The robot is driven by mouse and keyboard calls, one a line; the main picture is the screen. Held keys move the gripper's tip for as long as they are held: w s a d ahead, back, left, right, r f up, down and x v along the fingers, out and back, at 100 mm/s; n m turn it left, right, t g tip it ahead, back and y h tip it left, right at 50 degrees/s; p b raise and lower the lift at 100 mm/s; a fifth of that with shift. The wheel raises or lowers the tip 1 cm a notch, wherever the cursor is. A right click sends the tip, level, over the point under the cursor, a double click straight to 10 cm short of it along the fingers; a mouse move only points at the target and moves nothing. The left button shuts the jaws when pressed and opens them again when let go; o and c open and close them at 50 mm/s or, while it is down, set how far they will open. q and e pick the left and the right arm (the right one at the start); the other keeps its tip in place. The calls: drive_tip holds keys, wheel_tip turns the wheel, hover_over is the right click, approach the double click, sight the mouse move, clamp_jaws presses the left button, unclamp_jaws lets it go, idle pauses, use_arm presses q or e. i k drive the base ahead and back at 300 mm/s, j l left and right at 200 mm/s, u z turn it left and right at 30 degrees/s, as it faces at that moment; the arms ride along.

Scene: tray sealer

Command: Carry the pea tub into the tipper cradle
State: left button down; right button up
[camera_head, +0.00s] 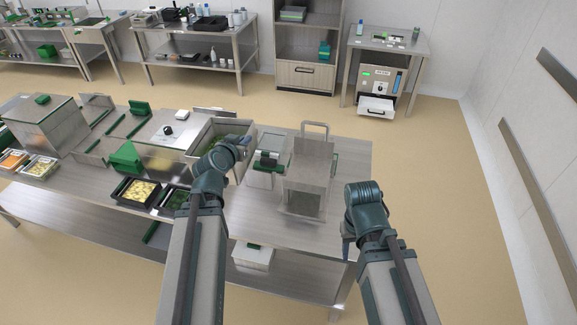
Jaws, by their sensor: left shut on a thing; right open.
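The pea tub (192,149) is an open steel bin with green contents, standing on the steel table at the middle of the head view. My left gripper (243,146) is over its right side and shut on it, seemingly at the rim; the wrist hides the exact contact. A steel frame with a raised handle, seemingly the tipper cradle (308,170), stands to the right of the tub. A small clear-sided unit is between them. My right gripper (348,240) is open at the table's right front edge, mostly hidden by its own wrist, apart from the cradle.
Left of the tub are a lidded steel box (45,122) and a steel machine (163,152) with green parts. A black tray of yellow food (118,199) and others line the front edge. The table's right end (352,158) is clear.

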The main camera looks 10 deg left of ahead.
sight(309, 171)
drive_tip(key=k+j, duration=0.1)
drive_tip(key=j, duration=0.3)
drive_tip(key=j+z, duration=0.15)
drive_tip(key=j, duration=0.25)
drive_tip(key=k+j, duration=0.15)
drive_tip(key=j, duration=0.25)
drive_tip(key=k+j+z, duration=0.1)
drive_tip(key=j, duration=0.3)
drive_tip(key=k+j+z, duration=0.1)
drive_tip(key=j, duration=0.25)
